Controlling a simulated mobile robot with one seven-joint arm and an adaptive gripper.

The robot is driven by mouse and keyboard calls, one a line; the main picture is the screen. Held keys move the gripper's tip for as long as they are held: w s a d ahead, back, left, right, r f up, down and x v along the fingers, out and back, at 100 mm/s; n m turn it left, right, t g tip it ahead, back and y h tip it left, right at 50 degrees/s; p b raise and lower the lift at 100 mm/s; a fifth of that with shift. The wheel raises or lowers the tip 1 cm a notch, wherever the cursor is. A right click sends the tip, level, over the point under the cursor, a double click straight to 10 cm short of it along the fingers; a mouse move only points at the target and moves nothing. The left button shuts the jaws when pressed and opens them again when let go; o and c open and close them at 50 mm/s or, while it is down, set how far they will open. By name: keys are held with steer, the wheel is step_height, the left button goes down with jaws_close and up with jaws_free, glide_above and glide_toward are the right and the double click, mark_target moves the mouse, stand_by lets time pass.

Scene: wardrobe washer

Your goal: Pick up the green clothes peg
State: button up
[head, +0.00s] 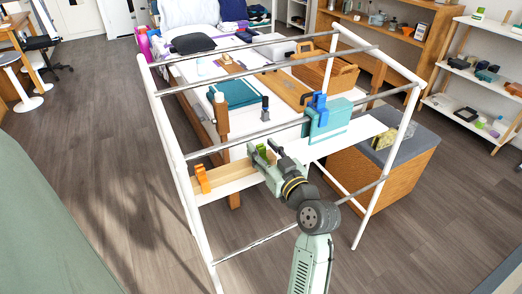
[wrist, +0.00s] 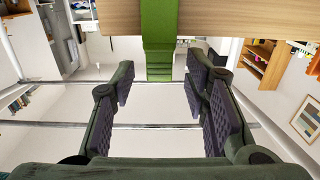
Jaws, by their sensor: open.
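The green clothes peg (head: 262,149) shows as a small bright green patch at the right part of a wooden board (head: 232,176), beside my gripper (head: 268,158). In the wrist view the green peg (wrist: 159,40) is upright in the picture, in front of the wooden board (wrist: 110,20). My gripper (wrist: 162,80) is open and empty there, with its two dark-padded fingers spread left and right. The peg lies ahead of the gap between the fingertips, roughly centred. I cannot tell whether any finger touches it.
A white rack with grey bars (head: 234,147) surrounds the board. An orange peg (head: 202,179) is on the board's left part, and a blue peg (head: 318,106) is on a teal item (head: 329,121) to the right. A wooden bench with a grey top (head: 387,171) stands at right.

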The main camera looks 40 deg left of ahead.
steer(key=shift+x, duration=0.85)
steer(key=shift+d, duration=0.1)
steer(key=shift+c, duration=0.3)
steer(key=c, duration=0.9)
steer(key=shift+r, duration=0.1)
